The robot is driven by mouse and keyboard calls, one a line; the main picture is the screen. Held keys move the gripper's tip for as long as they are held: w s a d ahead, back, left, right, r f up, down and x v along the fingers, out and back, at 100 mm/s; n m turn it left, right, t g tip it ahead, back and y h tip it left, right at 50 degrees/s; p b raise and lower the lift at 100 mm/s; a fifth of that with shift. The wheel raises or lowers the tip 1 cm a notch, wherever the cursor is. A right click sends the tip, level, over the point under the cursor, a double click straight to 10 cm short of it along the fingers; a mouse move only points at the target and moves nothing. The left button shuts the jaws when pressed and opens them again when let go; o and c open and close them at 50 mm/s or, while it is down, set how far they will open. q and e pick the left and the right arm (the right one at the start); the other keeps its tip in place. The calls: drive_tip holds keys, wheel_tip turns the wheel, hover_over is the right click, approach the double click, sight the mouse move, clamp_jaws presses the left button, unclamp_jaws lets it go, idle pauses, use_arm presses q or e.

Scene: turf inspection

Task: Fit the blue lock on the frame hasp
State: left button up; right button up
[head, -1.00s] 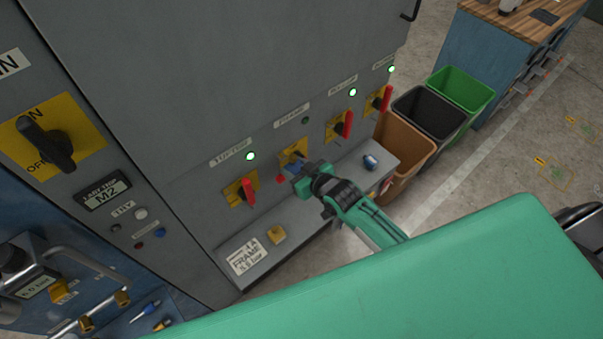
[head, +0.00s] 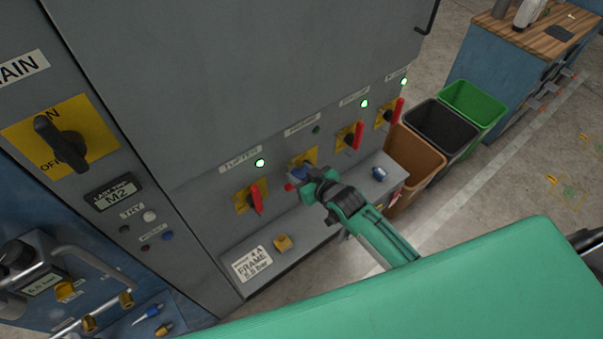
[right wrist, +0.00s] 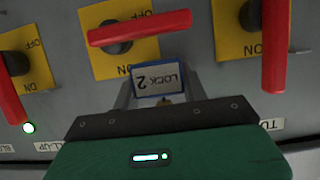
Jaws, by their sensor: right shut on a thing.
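My right gripper (head: 303,180) is at the frame switch on the grey cabinet, shut on the blue lock (right wrist: 161,79). The lock's label reads "LOCK 2" and appears upside down in the right wrist view. The frame switch has a yellow plate (head: 309,154) and a red handle (right wrist: 140,28), which lies crosswise. In the right wrist view the lock is just below this plate. Whether it touches or goes through the hasp cannot be told; the hasp is not clearly visible. My left gripper is not in view.
Neighbouring switches have red handles (head: 257,199) (head: 358,135) turned upright, beside lit green lamps. The ledge below holds a yellow block (head: 283,243) and a small blue object (head: 379,174). Brown (head: 415,165), black and green bins stand to the right.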

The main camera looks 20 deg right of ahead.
drive_tip(key=shift+w+a, duration=0.3)
drive_tip(key=shift+w, duration=0.45)
drive_tip(key=shift+w+a, duration=0.25)
drive_tip(key=shift+w, duration=0.45)
drive_tip(key=shift+s+d, duration=0.1)
drive_tip(key=shift+s, duration=0.1)
drive_tip(key=shift+s+d+p, duration=0.2)
drive_tip(key=shift+s+p, duration=0.05)
drive_tip(key=shift+s, duration=0.3)
drive_tip(key=shift+s+d+p, duration=0.15)
drive_tip(key=shift+s+p, duration=0.1)
drive_tip(key=shift+s, duration=0.25)
drive_tip(key=shift+r, duration=0.1)
drive_tip(key=shift+w+a, duration=0.1)
drive_tip(key=shift+w, duration=0.2)
idle(0.6)
drive_tip(key=shift+w+a, duration=0.15)
drive_tip(key=shift+w, duration=0.15)
drive_tip(key=shift+w+a, duration=0.2)
drive_tip(key=shift+w, duration=0.45)
drive_tip(key=shift+w+r, duration=0.15)
drive_tip(key=shift+r, duration=0.05)
idle(0.7)
